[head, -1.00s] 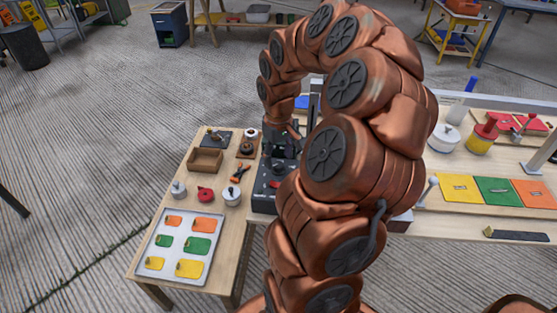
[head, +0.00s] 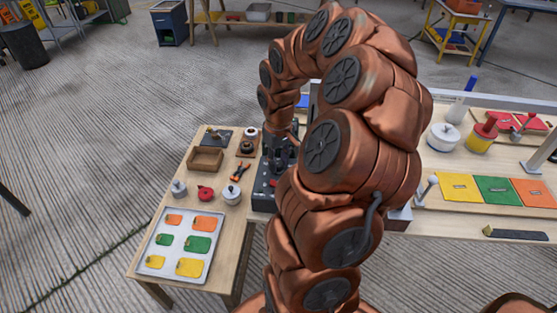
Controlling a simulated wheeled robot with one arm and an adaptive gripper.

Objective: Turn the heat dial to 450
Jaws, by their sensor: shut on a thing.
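A dark control unit (head: 262,196) stands at the right end of the small wooden table, partly hidden behind my arm. A small red part (head: 272,183) shows on its front top. My gripper (head: 281,158) is dark and points down at the top of this unit, behind the red part. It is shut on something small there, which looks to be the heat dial. The dial itself, its marks and its setting are hidden or too small to read.
On the table left of the unit are a brown tray (head: 206,160), orange-handled pliers (head: 240,171), several small pots and a white tray (head: 151,239) of coloured tags. A longer bench (head: 450,226) with coloured plates stands to the right. Open floor lies left.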

